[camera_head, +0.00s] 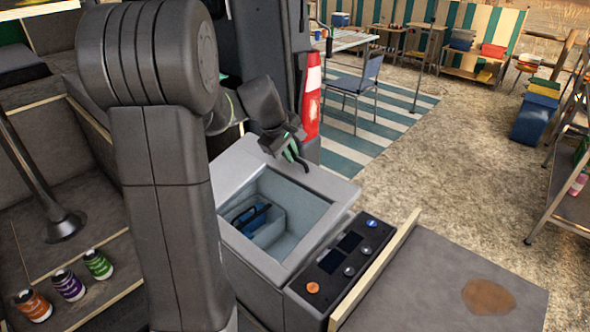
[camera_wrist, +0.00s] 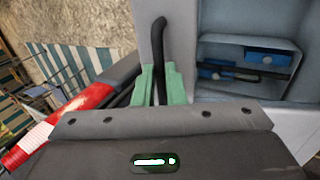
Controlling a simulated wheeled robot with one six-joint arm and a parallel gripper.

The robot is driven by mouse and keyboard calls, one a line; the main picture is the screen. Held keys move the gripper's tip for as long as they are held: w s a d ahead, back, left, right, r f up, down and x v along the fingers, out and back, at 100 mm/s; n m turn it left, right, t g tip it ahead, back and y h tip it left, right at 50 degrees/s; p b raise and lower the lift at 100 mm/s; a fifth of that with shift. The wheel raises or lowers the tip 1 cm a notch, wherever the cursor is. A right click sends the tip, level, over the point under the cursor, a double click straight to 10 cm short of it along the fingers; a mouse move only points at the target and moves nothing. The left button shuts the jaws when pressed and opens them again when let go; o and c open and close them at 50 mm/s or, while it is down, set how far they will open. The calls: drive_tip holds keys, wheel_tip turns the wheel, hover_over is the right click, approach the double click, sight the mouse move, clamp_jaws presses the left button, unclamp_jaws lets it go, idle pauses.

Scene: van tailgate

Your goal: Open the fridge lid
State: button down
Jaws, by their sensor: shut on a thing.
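The fridge (camera_head: 262,265) is a grey box. Its top is open and the pale interior shows, with blue items (camera_head: 250,220) inside; they also show in the wrist view (camera_wrist: 262,56). My gripper (camera_head: 287,146) is at the far rim of the opening. In the wrist view, my gripper's green fingers (camera_wrist: 162,84) are shut on a black curved handle (camera_wrist: 159,35). The handle stands against a light grey panel (camera_wrist: 150,48) beside the opening. I cannot tell whether this panel is the lid or the rim. The far side of the fridge is partly hidden by my arm.
A control panel (camera_head: 348,256) with knobs runs along the fridge's right side, with a wooden-edged board (camera_head: 440,290) beyond.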

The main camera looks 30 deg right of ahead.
drive_tip(key=s+a+r+t+h+b, duration=0.1)
drive_tip(key=s+a+r+h+b, duration=0.1)
drive_tip(key=a+r+b, duration=0.4)
drive_tip(key=s+a+r+t+h+b, duration=0.1)
drive_tip(key=s+a+r+h+b, duration=0.1)
drive_tip(key=a+r+h+b, duration=0.3)
drive_tip(key=shift+a+r+b, duration=0.5)
drive_tip(key=shift+a+b, duration=0.7)
drive_tip(key=shift+b, duration=0.15)
drive_tip(key=c, duration=1.5)
unclamp_jaws()
drive_tip(key=shift+o, duration=1.1)
drive_tip(key=p+v, duration=0.1)
drive_tip(key=v, duration=1.1)
drive_tip(key=shift+a+r, duration=0.25)
drive_tip(key=shift+o, duration=1)
drive_tip(key=shift+s+a+r, duration=0.15)
drive_tip(key=shift+a+r, duration=0.15)
drive_tip(key=shift+a, duration=0.25)
